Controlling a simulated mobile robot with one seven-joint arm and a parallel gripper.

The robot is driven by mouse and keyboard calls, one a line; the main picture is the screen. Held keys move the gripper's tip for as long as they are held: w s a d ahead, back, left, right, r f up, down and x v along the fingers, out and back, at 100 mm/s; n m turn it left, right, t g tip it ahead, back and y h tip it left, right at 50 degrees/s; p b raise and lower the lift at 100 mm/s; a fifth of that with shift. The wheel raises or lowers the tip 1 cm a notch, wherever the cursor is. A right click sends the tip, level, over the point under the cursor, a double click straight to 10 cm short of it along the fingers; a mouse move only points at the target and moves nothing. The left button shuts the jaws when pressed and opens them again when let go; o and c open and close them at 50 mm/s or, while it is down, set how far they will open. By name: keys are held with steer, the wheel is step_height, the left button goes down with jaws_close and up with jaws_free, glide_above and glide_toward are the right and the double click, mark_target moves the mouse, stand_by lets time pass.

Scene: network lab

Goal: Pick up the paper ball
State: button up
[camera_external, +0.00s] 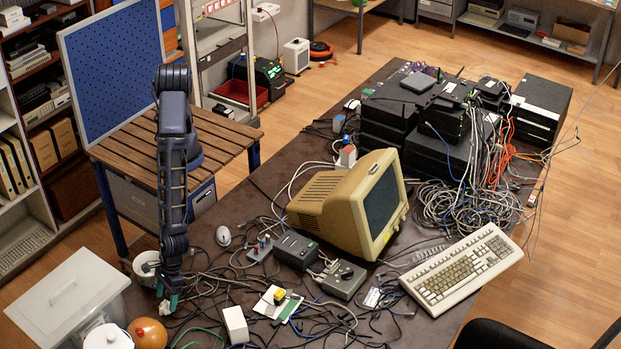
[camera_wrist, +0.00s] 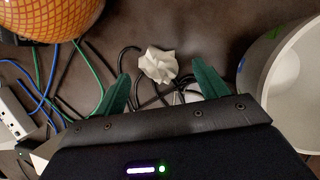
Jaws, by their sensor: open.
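The paper ball (camera_wrist: 158,65) is a small crumpled white lump in the wrist view. It lies on the dark table among black cables, between and just beyond my two green fingertips. My gripper (camera_wrist: 160,85) is open, with one green finger on each side of the ball and nothing held. In the external view my gripper (camera_external: 167,299) points down at the table's near left part.
An orange ball (camera_wrist: 62,25) lies left of my gripper in the wrist view, and a white round container (camera_wrist: 275,60) stands close on the right. Loose cables cover the table around. A beige monitor (camera_external: 335,205) and a keyboard (camera_external: 462,268) stand further right in the external view.

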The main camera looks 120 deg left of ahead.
mark_target(166, 302)
steer(key=x, duration=0.3)
steer(key=shift+d, duration=0.1)
steer(key=shift+c, duration=0.4)
steer(key=c, duration=1)
